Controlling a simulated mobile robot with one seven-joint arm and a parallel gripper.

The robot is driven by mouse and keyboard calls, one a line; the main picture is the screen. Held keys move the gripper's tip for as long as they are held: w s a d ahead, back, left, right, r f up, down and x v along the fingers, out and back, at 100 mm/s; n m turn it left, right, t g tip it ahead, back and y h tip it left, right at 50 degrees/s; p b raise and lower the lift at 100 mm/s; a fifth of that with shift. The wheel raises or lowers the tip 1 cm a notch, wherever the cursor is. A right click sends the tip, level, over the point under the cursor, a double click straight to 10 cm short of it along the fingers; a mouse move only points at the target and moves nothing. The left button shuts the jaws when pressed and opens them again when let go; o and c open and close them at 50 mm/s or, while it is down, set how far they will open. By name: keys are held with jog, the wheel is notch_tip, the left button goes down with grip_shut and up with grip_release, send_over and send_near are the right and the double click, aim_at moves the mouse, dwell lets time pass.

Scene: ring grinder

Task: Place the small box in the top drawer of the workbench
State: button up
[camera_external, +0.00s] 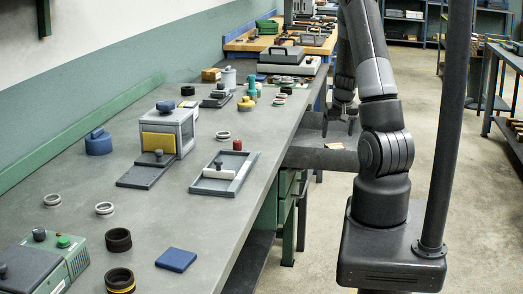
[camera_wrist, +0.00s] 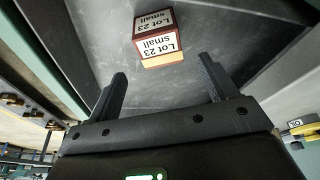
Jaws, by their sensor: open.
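The small box (camera_wrist: 157,40) is reddish brown with a tan edge and white labels reading "Lot 23 small". In the wrist view it rests on the grey floor of an open drawer (camera_wrist: 225,50), apart from my fingers. My gripper (camera_wrist: 161,70) is open and empty, its two fingers pointing toward the box. In the external view the top drawer (camera_external: 318,159) is pulled out from the workbench (camera_external: 225,160), and my gripper (camera_external: 338,127) hangs above it. A small tan patch there may be the box; I cannot be sure.
The bench top holds a grey case with a yellow panel (camera_external: 158,142), a grey tray (camera_external: 226,173), a blue block (camera_external: 176,259), several rings and a green-grey machine (camera_external: 45,265). Open floor lies right of the bench. Shelves (camera_external: 405,20) stand at the back.

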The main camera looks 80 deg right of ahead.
jog(key=shift+v, duration=1.5)
jog(key=shift+w, duration=0.1)
jog(key=w+a+r+n+t+y, duration=0.1)
jog(key=w+a+r+n, duration=0.1)
jog(key=w+a+r, duration=0.5)
jog(key=w+a+r+n+t, duration=0.15)
jog(key=w+a, duration=0.25)
jog(key=a, duration=0.4)
jog(key=w+a+r+n+t+y, duration=0.1)
jog(key=w+a+r+n, duration=0.2)
jog(key=w+a+r, duration=0.4)
jog(key=s+a+r+n, duration=0.2)
jog(key=s+a, duration=0.1)
jog(key=a, duration=0.5)
jog(key=s+a+r+n, duration=0.2)
jog(key=s+a, duration=0.1)
jog(key=a, duration=0.6)
jog(key=s+a+r+n+y, duration=0.1)
jog(key=s+a+r+n, duration=0.1)
jog(key=a, duration=0.7)
jog(key=shift+s+r+n+t, duration=0.35)
jog(key=shift+s+n, duration=0.05)
jog(key=shift+n, duration=0.15)
